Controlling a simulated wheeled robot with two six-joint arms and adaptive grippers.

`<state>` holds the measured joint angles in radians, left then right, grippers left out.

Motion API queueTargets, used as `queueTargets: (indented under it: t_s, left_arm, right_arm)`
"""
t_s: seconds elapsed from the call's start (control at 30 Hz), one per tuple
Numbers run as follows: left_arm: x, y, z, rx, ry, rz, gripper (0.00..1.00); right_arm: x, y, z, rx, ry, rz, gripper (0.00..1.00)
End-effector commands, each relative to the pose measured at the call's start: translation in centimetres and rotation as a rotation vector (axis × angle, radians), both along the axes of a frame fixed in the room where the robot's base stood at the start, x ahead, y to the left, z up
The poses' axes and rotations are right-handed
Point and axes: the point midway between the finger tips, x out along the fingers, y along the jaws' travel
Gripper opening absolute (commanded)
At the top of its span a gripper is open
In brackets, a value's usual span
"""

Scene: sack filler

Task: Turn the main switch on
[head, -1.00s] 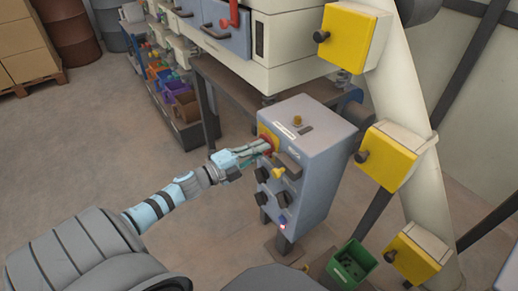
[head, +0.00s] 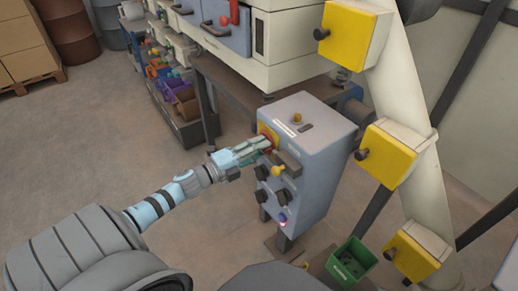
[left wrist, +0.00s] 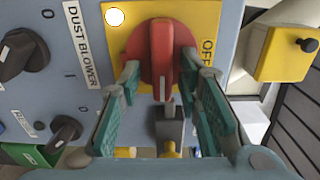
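The main switch is a red rotary handle (left wrist: 162,55) on a yellow plate (left wrist: 121,45), on the front of a grey-blue control box (head: 315,165). The handle stands roughly upright in the left wrist view, with an "OFF" label (left wrist: 208,50) to its right. My left gripper (head: 262,146) is at the switch and partly hides it in the head view. In the left wrist view its two green-padded fingers (left wrist: 169,82) are open, one on each side of the handle, with small gaps showing. My right gripper is not in view.
Black knobs (left wrist: 22,53) and a "DUST BLOWER" label (left wrist: 82,45) are beside the switch. A yellow knob (head: 277,170) and a lit lamp (head: 283,222) are lower on the box. Yellow boxes on a pale post (head: 405,150) and a green bin (head: 350,262) stand right.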

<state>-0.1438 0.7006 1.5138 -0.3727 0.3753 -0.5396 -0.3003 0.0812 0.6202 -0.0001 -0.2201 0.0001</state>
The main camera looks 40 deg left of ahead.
Motion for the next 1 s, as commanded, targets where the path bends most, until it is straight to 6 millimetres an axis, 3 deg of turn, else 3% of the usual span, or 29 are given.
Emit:
queueTargets:
  t_s: [0.37,0.47,0.8,1.0]
  left_arm:
    - [-0.6,0.1,0.1,-0.002,0.0,-0.002,0.35]
    - [-2.1,0.6,0.0,-0.002,0.002,-0.003,0.35]
    - [-9.7,2.8,-0.1,0.002,0.007,-0.005,0.35]
    - [-11.5,3.4,0.1,0.0,0.0,-0.002,0.35]
  right_arm:
    - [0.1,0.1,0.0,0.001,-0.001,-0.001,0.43]
    - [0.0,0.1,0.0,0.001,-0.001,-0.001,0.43]
    - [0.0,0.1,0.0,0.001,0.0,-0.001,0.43]
    - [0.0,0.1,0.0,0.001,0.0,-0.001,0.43]
